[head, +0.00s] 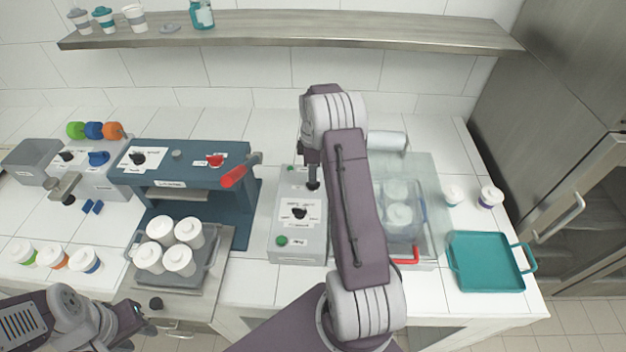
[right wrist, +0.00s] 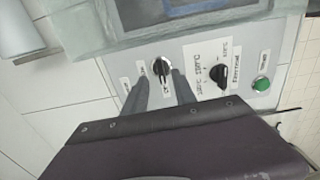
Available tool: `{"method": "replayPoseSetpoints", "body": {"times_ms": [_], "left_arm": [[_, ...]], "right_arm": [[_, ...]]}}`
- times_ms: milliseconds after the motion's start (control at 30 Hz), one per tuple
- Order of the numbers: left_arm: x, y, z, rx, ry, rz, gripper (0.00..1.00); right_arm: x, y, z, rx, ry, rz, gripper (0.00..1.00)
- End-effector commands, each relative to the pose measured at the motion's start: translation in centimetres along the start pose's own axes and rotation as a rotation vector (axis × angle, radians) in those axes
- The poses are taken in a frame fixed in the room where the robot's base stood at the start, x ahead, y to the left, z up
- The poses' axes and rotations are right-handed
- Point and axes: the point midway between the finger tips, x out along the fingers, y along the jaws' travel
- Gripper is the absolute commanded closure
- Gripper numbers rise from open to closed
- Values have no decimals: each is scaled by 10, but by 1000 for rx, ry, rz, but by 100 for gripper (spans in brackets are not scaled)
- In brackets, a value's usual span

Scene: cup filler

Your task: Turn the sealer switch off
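The sealer's grey control box (head: 288,253) stands in the middle of the counter. In the right wrist view, a small black rotary switch (right wrist: 162,68) sits on its panel with small labels around it. My right gripper (right wrist: 162,78) is open, with one finger on each side of this switch; a gap shows beside it, and contact is not clear. In the head view, my right gripper (head: 313,185) is at the box's far part, and my arm hides some of the box. My left gripper (head: 143,320) is low at the left, away from the sealer; its opening is unclear.
A larger black dial (right wrist: 218,76) and a green button (right wrist: 262,84) are close to the switch. A blue machine (head: 185,155) and a tray of white cups (head: 183,285) stand left. A clear-lidded basin is right of the box, then a teal tray (head: 485,262).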

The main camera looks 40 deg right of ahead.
Motion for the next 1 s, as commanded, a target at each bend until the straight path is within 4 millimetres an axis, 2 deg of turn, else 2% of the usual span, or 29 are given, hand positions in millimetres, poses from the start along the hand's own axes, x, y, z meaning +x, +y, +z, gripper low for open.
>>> {"method": "replayPoseSetpoints", "body": {"times_ms": [133, 300, 867, 933, 1000], "left_arm": [[10, 0, 1, 0, 0, 0, 64], [11, 0, 1, 0, 0, 0, 64], [11, 0, 1, 0, 0, 0, 64], [13, 0, 1, 0, 0, 0, 64], [16, 0, 2, 0, 0, 0, 64]], "right_arm": [[-30, 1, 0, 0, 1, 5, 67], [-51, 0, 0, -1, 0, 3, 67], [-53, 0, -1, -3, 0, 0, 67], [-55, -2, -11, -25, 2, 8, 67], [-70, -1, -29, -62, 11, 45, 67]]}}
